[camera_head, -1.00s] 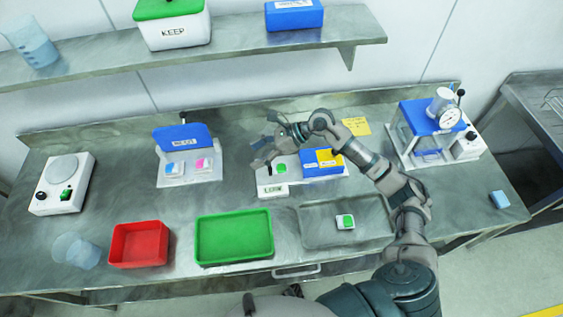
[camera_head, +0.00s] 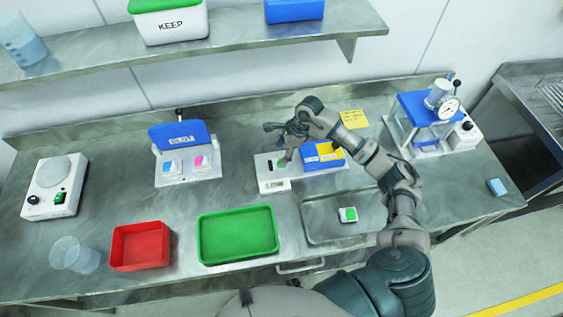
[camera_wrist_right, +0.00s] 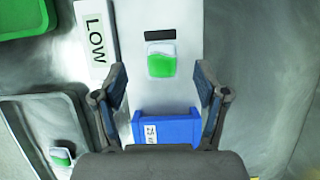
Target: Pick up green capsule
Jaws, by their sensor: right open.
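A green capsule (camera_wrist_right: 161,62), with a white end, lies on the white LOW station (camera_head: 268,172); it is partly hidden behind my gripper in the head view (camera_head: 282,163). My right gripper (camera_head: 286,152) is above it, pointing down. In the right wrist view the open fingers (camera_wrist_right: 160,88) are spread apart and empty, with the capsule beyond and between their tips. A second green-and-white piece (camera_head: 348,214) lies in the grey metal tray (camera_head: 320,229). My left gripper is not in view.
A blue box (camera_head: 318,157) with a yellow top patch stands on the station beside the capsule. A shelf (camera_head: 200,55) crosses the back.

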